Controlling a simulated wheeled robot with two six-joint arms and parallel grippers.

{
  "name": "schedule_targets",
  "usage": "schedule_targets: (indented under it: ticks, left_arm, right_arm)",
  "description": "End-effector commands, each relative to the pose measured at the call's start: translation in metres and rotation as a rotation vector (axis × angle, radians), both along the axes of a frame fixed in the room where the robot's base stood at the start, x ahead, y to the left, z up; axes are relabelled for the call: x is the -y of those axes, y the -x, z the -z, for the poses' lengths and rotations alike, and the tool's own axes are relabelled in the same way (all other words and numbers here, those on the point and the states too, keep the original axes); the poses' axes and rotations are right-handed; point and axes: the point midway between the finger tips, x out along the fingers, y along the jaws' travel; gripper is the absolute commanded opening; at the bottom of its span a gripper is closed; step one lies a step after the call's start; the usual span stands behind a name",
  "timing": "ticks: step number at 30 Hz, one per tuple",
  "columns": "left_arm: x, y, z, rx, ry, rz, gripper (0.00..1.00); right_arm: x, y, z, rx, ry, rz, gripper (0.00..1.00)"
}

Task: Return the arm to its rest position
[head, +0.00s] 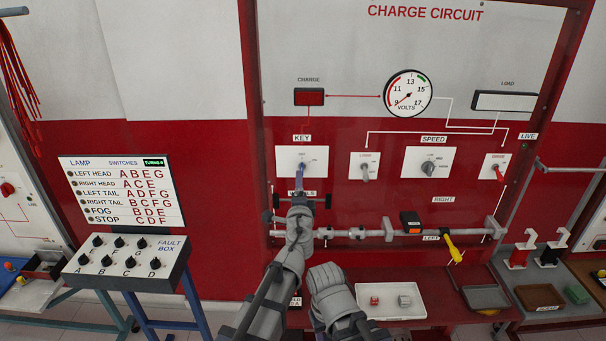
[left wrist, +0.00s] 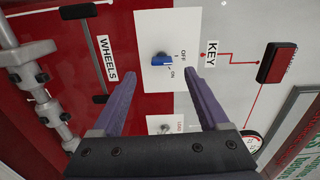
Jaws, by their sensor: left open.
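My left arm (head: 281,274) reaches up from the bottom of the head view to the KEY panel (head: 318,153). My left gripper (head: 299,186) is in front of the lower left of that panel. In the left wrist view the left gripper (left wrist: 164,42) is open, with its two purple fingers apart. The blue key switch (left wrist: 162,60) shows between the fingers, near the OFF and ON marks, with visible gaps on both sides. Another grey part of my arms (head: 335,294) shows low in the middle of the head view; no right gripper can be seen there.
A horizontal grey rail (head: 375,233) crosses the board just right of my left gripper. A yellow-handled tool (head: 452,245) hangs there. A white tray (head: 392,310) with two small blocks lies below. A fault box (head: 128,262) stands at left.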

Motion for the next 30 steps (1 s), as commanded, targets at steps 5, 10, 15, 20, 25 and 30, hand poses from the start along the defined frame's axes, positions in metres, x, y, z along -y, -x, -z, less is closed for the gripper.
schedule_targets:
  ticks: [5,10,15,20,25,30]
  left_arm:
    - [-0.074,0.016,0.025,-0.085,0.210,-0.220,0.78]
    - [-0.161,0.068,0.091,-0.292,0.542,-0.564,0.78]
    - [-0.192,0.138,0.158,-0.555,0.825,-0.837,0.78]
    - [-0.186,0.188,0.192,-0.761,0.990,-0.974,0.78]
    - [-0.171,0.229,0.210,-0.944,1.110,-1.060,0.78]
    - [-0.152,0.264,0.217,-1.117,1.208,-1.111,0.78]
  right_arm:
    - [0.000,0.000,0.000,0.000,0.000,0.000,0.50]
    - [0.000,0.000,0.000,0.000,0.000,0.000,0.50]
    - [0.000,0.000,0.000,0.000,0.000,0.000,0.50]
    - [0.000,0.000,0.000,0.000,0.000,0.000,0.50]
    - [0.000,0.000,0.000,0.000,0.000,0.000,0.50]
    - [0.000,0.000,0.000,0.000,0.000,0.000,0.50]
